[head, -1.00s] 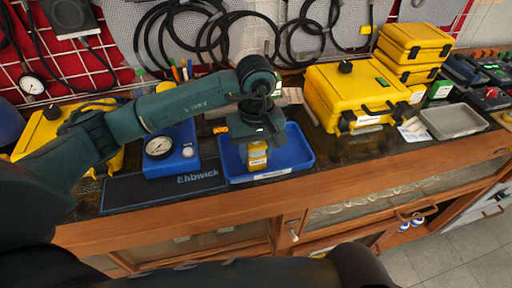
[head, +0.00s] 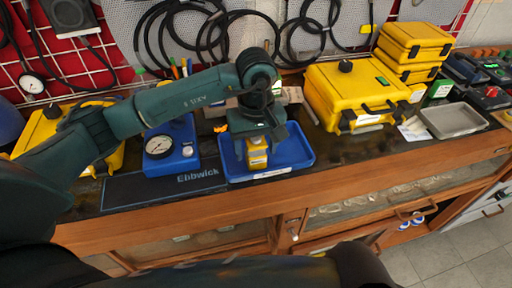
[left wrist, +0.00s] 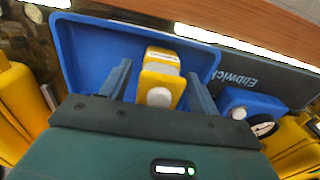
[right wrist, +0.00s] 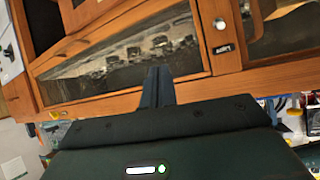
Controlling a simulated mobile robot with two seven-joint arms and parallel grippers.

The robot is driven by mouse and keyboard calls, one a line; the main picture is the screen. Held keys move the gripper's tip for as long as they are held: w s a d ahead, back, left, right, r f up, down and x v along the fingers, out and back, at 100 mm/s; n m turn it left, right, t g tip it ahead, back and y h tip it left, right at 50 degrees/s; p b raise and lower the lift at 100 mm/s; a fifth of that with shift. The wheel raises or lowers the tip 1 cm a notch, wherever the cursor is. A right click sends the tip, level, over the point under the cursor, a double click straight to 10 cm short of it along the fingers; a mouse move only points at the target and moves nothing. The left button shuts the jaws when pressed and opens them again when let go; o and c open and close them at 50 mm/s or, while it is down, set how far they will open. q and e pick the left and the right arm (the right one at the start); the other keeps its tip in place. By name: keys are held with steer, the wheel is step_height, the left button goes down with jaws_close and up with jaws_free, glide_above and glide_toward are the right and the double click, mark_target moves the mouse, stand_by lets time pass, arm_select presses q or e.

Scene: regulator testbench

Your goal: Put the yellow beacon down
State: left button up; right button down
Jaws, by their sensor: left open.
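The yellow beacon (head: 257,153) is a small yellow block with a white label, standing in the blue tray (head: 298,150). In the left wrist view the beacon (left wrist: 161,78) lies between the two fingers, with a gap on each side, inside the blue tray (left wrist: 85,50). My left gripper (head: 257,140) is open around it, just above the tray floor. My right gripper (right wrist: 158,88) is away from the bench top, facing the wooden cabinet front; its fingers look close together. The upper part of the beacon is hidden by the left gripper in the head view.
A blue gauge box (head: 172,150) stands left of the tray on a dark Ebbwick mat (head: 140,190). A large yellow case (head: 350,90) and a grey tray (head: 452,121) are to the right. Cables hang on the back panel.

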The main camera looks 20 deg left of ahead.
arm_select(q)
step_height(320, 180, up, 11)
steer(key=shift+r+b, duration=0.1)
steer(key=shift+b, duration=0.55)
arm_select(e)
steer(key=shift+a+f+y, duration=0.2)
steer(key=shift+a+y, duration=0.1)
steer(key=shift+a, duration=0.05)
steer(key=shift+d+f, duration=0.1)
